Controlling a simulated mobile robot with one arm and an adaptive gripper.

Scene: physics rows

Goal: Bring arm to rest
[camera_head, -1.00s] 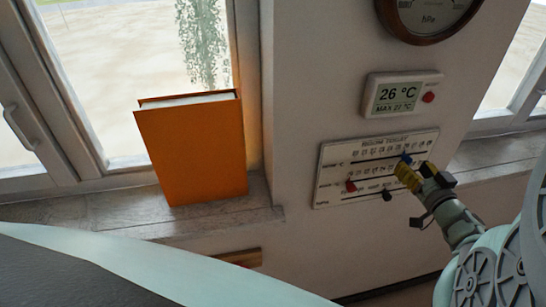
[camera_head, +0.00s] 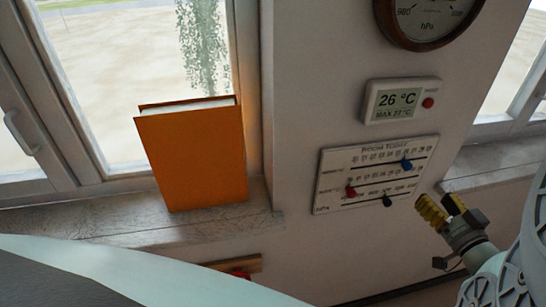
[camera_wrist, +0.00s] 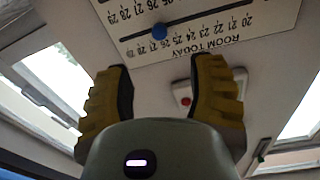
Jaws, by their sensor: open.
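My gripper (camera_head: 442,211) has yellow ribbed fingers and is at the right in the head view, just off the lower right of the white "Room Today" slider panel (camera_head: 337,191). In the wrist view my gripper (camera_wrist: 164,90) is open with nothing between its fingers. The panel (camera_wrist: 265,16) shows above the fingers there, upside down, with its blue knob (camera_wrist: 160,31).
An orange book (camera_head: 195,158) stands on the window sill (camera_head: 110,218) at the left. A thermometer display (camera_head: 400,100) reading 26 °C and a round hPa gauge (camera_head: 428,20) hang above the panel. A wooden piece with something red (camera_head: 240,274) is low on the wall.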

